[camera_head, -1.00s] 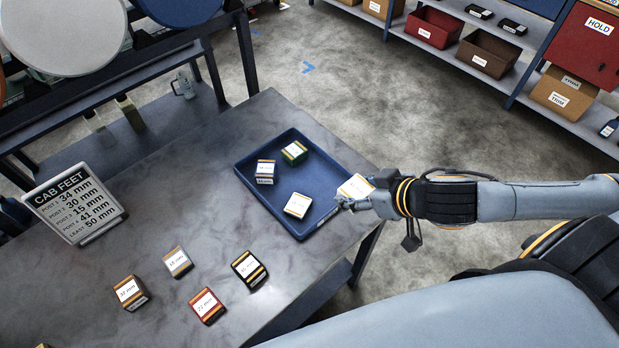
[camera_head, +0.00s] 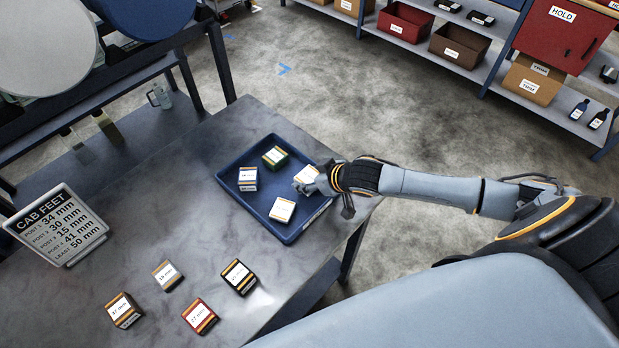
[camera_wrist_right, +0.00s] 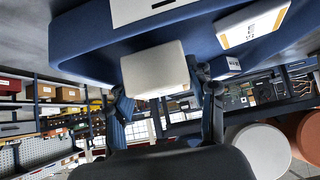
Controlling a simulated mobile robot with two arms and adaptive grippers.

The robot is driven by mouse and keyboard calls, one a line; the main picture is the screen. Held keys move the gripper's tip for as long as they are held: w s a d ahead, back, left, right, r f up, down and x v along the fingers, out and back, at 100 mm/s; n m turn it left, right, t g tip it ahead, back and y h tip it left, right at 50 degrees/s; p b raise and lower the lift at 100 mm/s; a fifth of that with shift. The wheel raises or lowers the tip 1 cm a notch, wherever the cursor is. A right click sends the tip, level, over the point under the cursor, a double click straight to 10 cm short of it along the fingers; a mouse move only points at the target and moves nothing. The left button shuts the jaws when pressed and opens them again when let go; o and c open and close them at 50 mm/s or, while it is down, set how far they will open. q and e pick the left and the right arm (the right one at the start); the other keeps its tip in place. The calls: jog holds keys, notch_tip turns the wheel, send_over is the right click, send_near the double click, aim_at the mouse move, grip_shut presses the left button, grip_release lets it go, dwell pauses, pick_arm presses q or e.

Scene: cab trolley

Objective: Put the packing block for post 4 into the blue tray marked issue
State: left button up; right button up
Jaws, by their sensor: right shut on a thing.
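My right gripper (camera_head: 316,180) is shut on a pale block (camera_head: 305,175) at the right side of the blue tray (camera_head: 233,200). In the right wrist view the held block (camera_wrist_right: 155,70) sits between the fingers, with the tray wall (camera_wrist_right: 85,35) close by. I cannot tell whether it touches the tray floor. The tray also holds a white-labelled block (camera_head: 248,179), a green one (camera_head: 275,157) and a cream one (camera_head: 282,210). The CAB FEET sign (camera_head: 57,226) lists sizes, including 41 mm; its post numbers are hard to read. My left gripper is out of view.
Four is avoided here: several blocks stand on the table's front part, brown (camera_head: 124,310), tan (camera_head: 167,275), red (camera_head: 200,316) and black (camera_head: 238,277). Bare table lies left of the tray. A shelf with a red bin (camera_head: 405,22) and a brown bin (camera_head: 459,46) stands behind.

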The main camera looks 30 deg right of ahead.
jog(key=shift+f, duration=0.55)
jog(key=o, duration=0.9)
jog(key=shift+f, duration=0.1)
jog(key=shift+o, duration=0.2)
jog(key=b+v, duration=0.1)
jog(key=v, duration=1.1)
jog(key=shift+a, duration=0.1)
